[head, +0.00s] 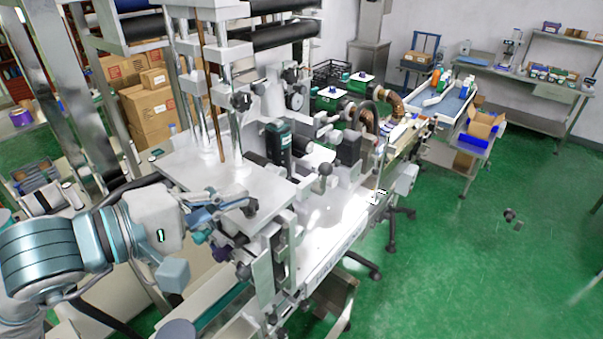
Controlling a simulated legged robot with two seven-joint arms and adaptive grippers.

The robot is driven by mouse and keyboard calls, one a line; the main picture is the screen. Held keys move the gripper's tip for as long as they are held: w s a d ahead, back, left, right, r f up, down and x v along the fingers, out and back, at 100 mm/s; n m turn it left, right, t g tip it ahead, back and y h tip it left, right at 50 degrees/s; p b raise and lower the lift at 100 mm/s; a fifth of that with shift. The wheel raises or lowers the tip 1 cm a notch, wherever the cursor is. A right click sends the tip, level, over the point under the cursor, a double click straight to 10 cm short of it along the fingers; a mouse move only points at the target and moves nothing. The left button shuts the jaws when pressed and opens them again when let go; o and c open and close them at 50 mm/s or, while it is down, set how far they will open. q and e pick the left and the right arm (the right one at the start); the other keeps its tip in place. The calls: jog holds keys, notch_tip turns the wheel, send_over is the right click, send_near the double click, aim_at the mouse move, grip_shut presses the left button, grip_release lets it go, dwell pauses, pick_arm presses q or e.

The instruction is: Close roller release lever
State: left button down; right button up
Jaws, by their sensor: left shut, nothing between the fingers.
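The sleeve applicator (215,165) fills the middle of the head view, with metal plates, posts and rollers. My left gripper (236,203) comes in from the left at the front of the machine's flat top plate. Its blue-grey fingers are shut and hold nothing. A dark knob (249,207) sits just right of the fingertips; I cannot tell whether they touch it. Another dark ball knob on a short stem (325,170) stands further right. I cannot tell for sure which of these is the roller release lever. My right gripper is not in view.
Dark rollers (285,35) and upright metal posts (232,105) rise above the plate. Stacked cardboard boxes (148,115) stand behind at the left. A blue-topped conveyor (450,104) and a workbench (520,78) are at the back right. Green floor (480,270) is open at the right.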

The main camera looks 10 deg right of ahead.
aim_at(320, 171)
pick_arm(q)
jog(key=p+x, duration=0.1)
jog(key=x, duration=0.3)
jog(key=p+x, duration=0.1)
jog(key=x, duration=0.3)
jog(key=p+x, duration=0.1)
jog(key=x, duration=0.4)
jog(key=shift+s+d+r, duration=0.2)
jog(key=shift+s, duration=0.2)
jog(key=shift+w+d+f, duration=0.2)
jog(key=shift+w+d, duration=0.15)
jog(key=shift+w+a, duration=0.1)
